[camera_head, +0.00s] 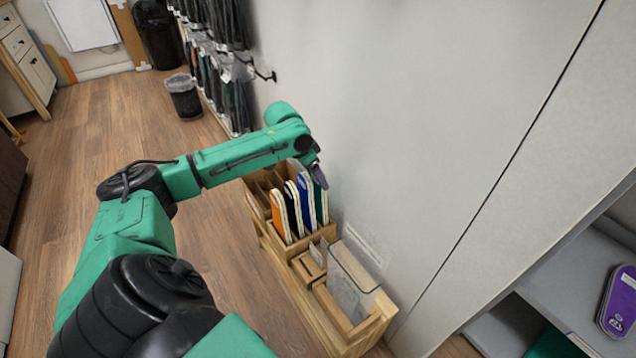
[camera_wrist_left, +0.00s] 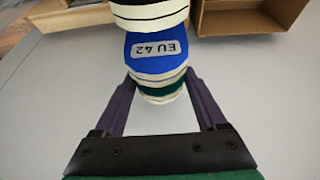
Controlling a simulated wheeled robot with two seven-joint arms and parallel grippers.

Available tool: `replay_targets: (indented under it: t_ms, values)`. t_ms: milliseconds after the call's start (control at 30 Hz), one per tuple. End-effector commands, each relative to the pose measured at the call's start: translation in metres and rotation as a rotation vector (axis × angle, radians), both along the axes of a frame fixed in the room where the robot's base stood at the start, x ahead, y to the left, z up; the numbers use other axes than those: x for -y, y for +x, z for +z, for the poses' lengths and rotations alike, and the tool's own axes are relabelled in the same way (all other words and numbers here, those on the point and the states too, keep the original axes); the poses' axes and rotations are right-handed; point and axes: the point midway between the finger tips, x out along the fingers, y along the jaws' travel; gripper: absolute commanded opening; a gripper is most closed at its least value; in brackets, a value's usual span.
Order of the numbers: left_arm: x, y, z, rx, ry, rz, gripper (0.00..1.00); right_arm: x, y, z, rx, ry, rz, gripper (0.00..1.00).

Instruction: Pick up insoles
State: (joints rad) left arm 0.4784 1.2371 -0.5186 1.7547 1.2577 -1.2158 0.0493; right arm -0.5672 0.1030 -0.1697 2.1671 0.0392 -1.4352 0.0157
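Several insoles stand upright in a wooden rack (camera_head: 311,241) against the wall: an orange one (camera_head: 280,215), white-edged dark ones (camera_head: 295,208), a blue one (camera_head: 306,200) and a dark green one (camera_head: 320,201) nearest the wall. My left gripper (camera_head: 319,177) is at the top of the green insole. In the left wrist view, the gripper's fingers (camera_wrist_left: 160,86) are spread on either side of the green insole's end (camera_wrist_left: 161,89); whether they touch it is unclear. The blue insole (camera_wrist_left: 155,52), labelled EU 42, lies just beyond. My right gripper is out of view.
The wooden stand (camera_head: 335,342) has a clear panel (camera_head: 350,285) in front of the rack. The wall (camera_head: 400,120) is close on the right. A shelf at lower right holds a purple item (camera_head: 619,302). A bin (camera_head: 184,98) stands farther back.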

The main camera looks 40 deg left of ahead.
Motion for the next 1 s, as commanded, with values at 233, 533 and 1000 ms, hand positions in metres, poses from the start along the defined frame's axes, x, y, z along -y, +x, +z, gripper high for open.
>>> replay_targets:
  t_ms: [233, 533, 1000]
  values:
    - [0.000, 0.000, 0.000, 0.000, 0.000, 0.000, 0.00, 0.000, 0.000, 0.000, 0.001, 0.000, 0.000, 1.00]
    - [0.000, 0.000, 0.009, 0.000, 0.000, 0.000, 0.00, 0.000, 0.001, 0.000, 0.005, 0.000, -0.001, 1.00]
    - [0.000, 0.001, 0.127, 0.006, -0.002, 0.000, 0.00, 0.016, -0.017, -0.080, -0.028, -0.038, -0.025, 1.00]
